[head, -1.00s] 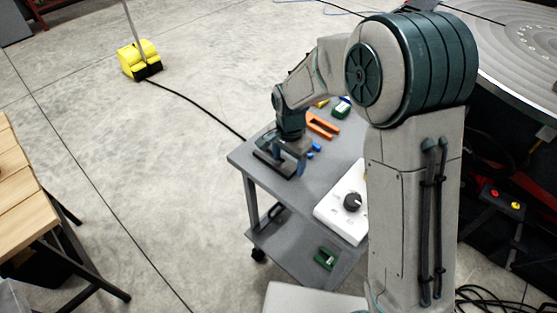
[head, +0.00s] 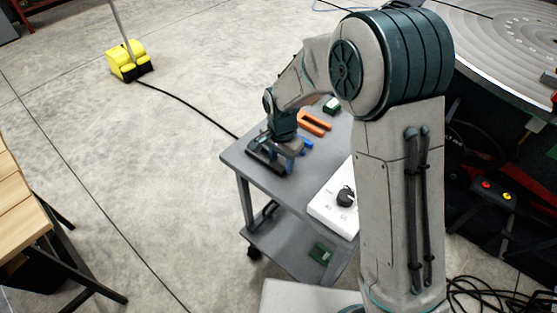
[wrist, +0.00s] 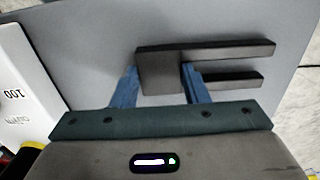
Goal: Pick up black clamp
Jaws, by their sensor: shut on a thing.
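The black clamp (wrist: 228,50) shows in the wrist view as a dark U-shaped piece with two long arms pointing right. My gripper (wrist: 164,82) has its two blue fingers shut on the block end of the clamp, one finger on each side. In the head view the clamp (head: 266,158) is at the left corner of the grey cart's top, under my gripper (head: 290,150). I cannot tell whether the clamp touches the cart top or is slightly above it.
A wooden-topped table (head: 18,215) stands at left.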

